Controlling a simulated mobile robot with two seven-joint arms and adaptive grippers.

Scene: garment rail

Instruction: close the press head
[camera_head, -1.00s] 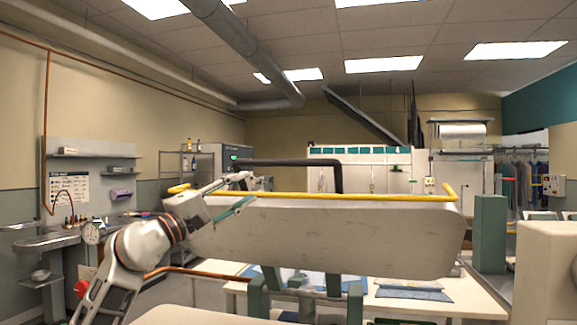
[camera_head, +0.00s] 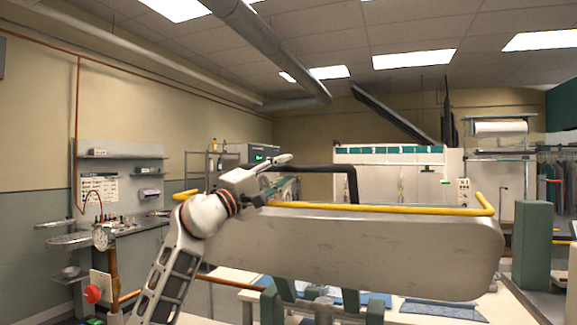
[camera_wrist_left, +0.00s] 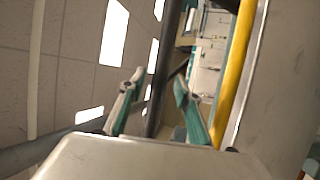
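The press head (camera_head: 350,245) is a large, pale grey, rounded plate. It stands raised and tilted, its broad face toward me, with a yellow rail (camera_head: 400,210) along its top edge. A black handle bar (camera_head: 315,168) rises above the rail. My left gripper (camera_head: 290,171) is at the left end of that bar, above the rail. In the left wrist view, its two teal-lined fingers (camera_wrist_left: 159,82) are spread, and the black bar (camera_wrist_left: 160,75) runs between them with gaps on both sides. The yellow rail (camera_wrist_left: 235,75) passes beside the right finger. My right gripper is not in view.
Green supports (camera_head: 375,308) and a table with blue cloths (camera_head: 440,309) are below and behind the press head. A green post (camera_head: 533,245) stands at the right. A bench with a gauge (camera_head: 101,238) and red button (camera_head: 92,294) is at the left.

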